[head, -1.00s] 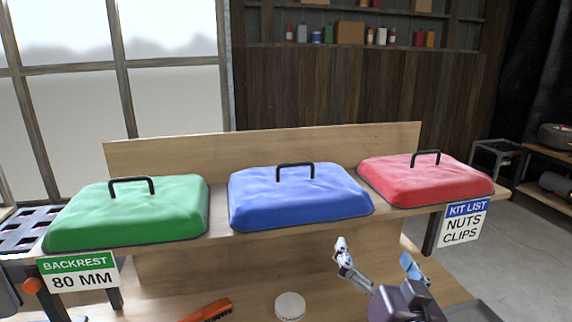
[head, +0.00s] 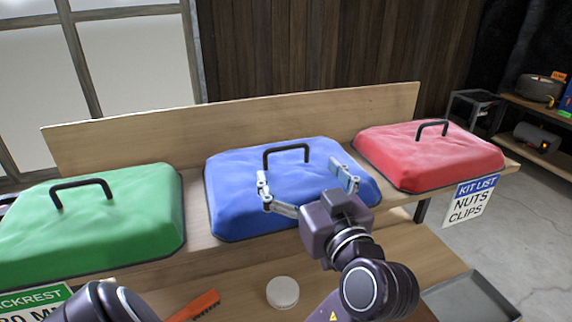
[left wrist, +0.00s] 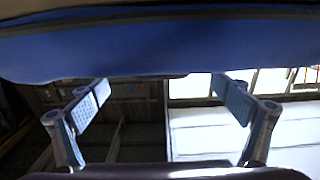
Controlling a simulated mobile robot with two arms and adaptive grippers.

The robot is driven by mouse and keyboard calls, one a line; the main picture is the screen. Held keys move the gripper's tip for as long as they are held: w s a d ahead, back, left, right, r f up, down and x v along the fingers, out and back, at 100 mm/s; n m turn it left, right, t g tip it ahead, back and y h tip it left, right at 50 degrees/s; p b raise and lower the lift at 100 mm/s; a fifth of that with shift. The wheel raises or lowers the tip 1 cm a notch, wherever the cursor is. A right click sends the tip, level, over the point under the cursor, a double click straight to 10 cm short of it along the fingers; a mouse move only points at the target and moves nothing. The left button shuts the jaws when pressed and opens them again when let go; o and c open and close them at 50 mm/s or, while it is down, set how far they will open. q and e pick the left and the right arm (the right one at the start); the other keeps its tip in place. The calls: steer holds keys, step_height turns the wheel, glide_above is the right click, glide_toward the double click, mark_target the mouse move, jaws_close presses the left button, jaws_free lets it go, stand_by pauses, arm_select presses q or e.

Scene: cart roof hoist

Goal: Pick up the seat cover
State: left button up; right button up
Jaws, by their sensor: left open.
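Three padded covers with black loop handles sit in a row on a wooden shelf: green (head: 110,225) at left, blue (head: 235,190) in the middle, red (head: 425,160) at right. No readable label names one as the seat cover. My left gripper (head: 304,182) is open and empty, its fingers spread in front of the blue cover, below its handle (head: 287,148). In the left wrist view, the blue cover (left wrist: 150,48) fills the top, beyond the open fingers of the left gripper (left wrist: 158,92). Contact cannot be told. My right gripper is not in view.
A wooden back board (head: 150,140) stands behind the covers. A kit list sign (head: 472,200) hangs at right, a partly cut-off backrest sign (head: 35,302) at left. Below are an orange-red tool (head: 195,306), a white round lid (head: 283,292) and a grey tray (head: 475,295).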

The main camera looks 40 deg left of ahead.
mark_target(289, 169)
arm_select(q)
steer(key=shift+w+a+r+p, duration=0.15)
steer(key=shift+a+r+p, duration=0.05)
steer(key=shift+a+p, duration=0.2)
steer(key=p+x, duration=0.2)
steer(key=x, duration=0.1)
steer(key=shift+w+a+f, duration=0.1)
steer(key=shift+a, duration=0.15)
steer(key=shift+w+a+f, duration=0.15)
steer(key=shift+w+a, duration=0.05)
steer(key=shift+a, duration=0.3)
steer(key=shift+d, duration=0.1)
steer(key=shift+c, duration=0.7)
steer(key=c, duration=1.3)
